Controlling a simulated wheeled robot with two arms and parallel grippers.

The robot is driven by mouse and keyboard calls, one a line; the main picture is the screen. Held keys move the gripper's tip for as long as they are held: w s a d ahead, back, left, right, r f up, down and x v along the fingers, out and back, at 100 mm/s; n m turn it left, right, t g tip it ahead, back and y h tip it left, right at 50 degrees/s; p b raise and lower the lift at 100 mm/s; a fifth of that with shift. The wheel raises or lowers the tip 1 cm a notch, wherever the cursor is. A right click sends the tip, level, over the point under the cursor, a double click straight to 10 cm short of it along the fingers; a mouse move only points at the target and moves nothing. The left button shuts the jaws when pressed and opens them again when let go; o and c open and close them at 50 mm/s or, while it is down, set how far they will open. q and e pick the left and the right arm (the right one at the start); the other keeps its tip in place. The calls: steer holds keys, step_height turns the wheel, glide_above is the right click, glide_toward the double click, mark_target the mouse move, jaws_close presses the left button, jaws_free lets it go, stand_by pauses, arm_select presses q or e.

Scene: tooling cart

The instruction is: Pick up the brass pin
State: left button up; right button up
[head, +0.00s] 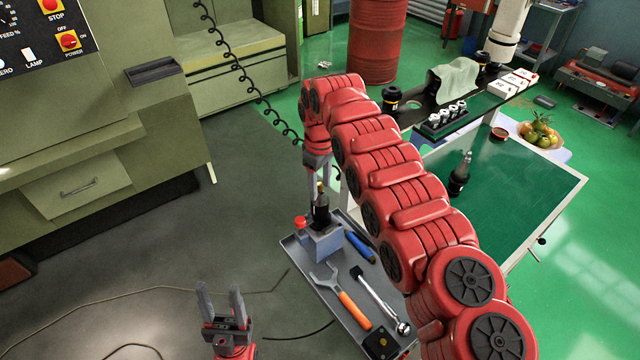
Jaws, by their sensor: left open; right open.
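A small brass-coloured piece (320,187), which may be the brass pin, shows at the top of a black tool holder (321,212). The holder stands upright in a blue-grey block (322,243) on the tray of the cart. My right gripper (319,192) points down from the red arm, with its fingers around the top of the holder. I cannot tell whether they touch the brass piece, as it is small and partly hidden. My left gripper (220,296) is open and empty, pointing up over the dark floor at the bottom, left of the tray.
The grey tray (290,250) also holds an orange-handled wrench (352,308), a ratchet (380,298), a blue-handled tool (359,246) and a black box (381,343). A red knob (300,222) is beside the block. A green-topped table (515,205) stands right, the machine (80,130) left.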

jaws_close()
stand_by(0.4)
steer(key=shift+r, duration=0.1)
